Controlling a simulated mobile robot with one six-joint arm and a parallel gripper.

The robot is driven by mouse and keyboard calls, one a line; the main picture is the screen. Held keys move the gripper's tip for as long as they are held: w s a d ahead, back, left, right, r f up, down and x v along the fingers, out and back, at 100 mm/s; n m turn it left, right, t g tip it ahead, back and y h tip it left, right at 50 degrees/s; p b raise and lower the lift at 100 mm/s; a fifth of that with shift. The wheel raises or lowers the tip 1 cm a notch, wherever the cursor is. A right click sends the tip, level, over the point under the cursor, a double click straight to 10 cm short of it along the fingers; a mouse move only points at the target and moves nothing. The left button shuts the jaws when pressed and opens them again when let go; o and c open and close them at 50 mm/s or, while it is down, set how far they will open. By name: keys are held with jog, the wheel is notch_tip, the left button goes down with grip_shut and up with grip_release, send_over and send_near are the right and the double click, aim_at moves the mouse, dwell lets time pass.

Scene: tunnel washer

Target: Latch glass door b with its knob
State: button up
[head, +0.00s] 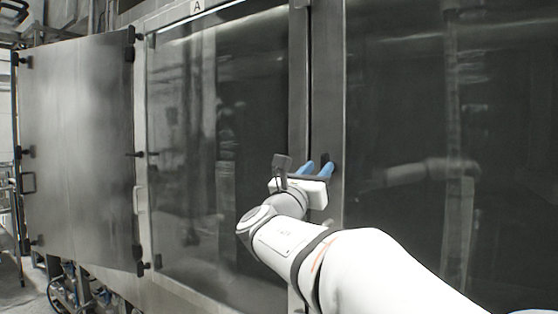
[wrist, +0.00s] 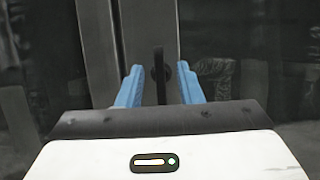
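A dark knob (wrist: 159,56) sits on the grey metal frame between two glass doors. Its handle stands upright in the wrist view. In the head view the knob (head: 325,157) shows just beyond my blue fingertips. My gripper (wrist: 159,68) is open, with one blue finger on each side of the knob and a visible gap on both sides. It also shows in the head view (head: 317,168). The right-hand glass door (head: 400,110) lies flat in line with its frame; I take it as door b, though no B label is visible.
A left glass door (head: 215,110) sits under a label A (head: 197,6). A metal panel door (head: 75,150) with a handle stands swung out at far left. Pipes and fittings (head: 75,290) lie low at left. The space before the right glass is clear apart from my arm.

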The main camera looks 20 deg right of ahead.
aim_at(322, 163)
jog(key=p+x, duration=0.1)
jog(key=x, duration=0.4)
jog(key=shift+f, duration=0.1)
grip_shut()
